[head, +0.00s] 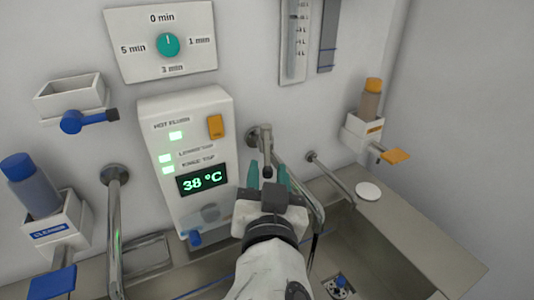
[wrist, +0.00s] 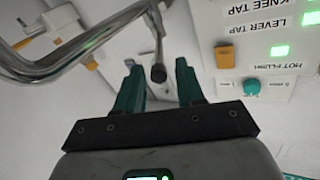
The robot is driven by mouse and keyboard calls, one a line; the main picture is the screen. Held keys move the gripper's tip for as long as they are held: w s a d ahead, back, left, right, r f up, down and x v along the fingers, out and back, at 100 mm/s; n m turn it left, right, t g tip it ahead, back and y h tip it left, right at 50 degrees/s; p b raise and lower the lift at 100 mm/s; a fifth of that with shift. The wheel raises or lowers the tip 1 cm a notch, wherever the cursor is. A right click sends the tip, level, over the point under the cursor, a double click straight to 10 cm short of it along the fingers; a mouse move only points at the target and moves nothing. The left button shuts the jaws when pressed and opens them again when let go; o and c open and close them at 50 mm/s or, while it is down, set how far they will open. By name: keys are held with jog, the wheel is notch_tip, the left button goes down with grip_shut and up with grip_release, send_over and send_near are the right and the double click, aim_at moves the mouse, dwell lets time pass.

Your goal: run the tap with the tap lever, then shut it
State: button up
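The tap lever (head: 266,150) hangs from a round wall mount above the sink and ends in a dark knob. It also shows in the wrist view (wrist: 157,45), with the knob (wrist: 158,73) between my fingertips in the picture. My gripper (head: 268,180) is open, with its two teal fingers pointing up towards the lever. In the wrist view my gripper (wrist: 160,82) has a clear gap on each side of the knob. The tap's bent metal spout (wrist: 75,65) runs past on the left there. I see no water, but the spout's outlet is hard to make out.
A control panel (head: 185,120) with green lights and a 38 °C display stands left of the lever. A second metal spout (head: 330,172) is to the right. Dispensers with blue (head: 75,122) and orange (head: 396,156) levers flank the metal sink (head: 420,235).

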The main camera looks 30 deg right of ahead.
aim_at(267, 151)
jog(key=shift+p+x, duration=0.4)
jog(key=shift+x, duration=1.9)
grip_shut()
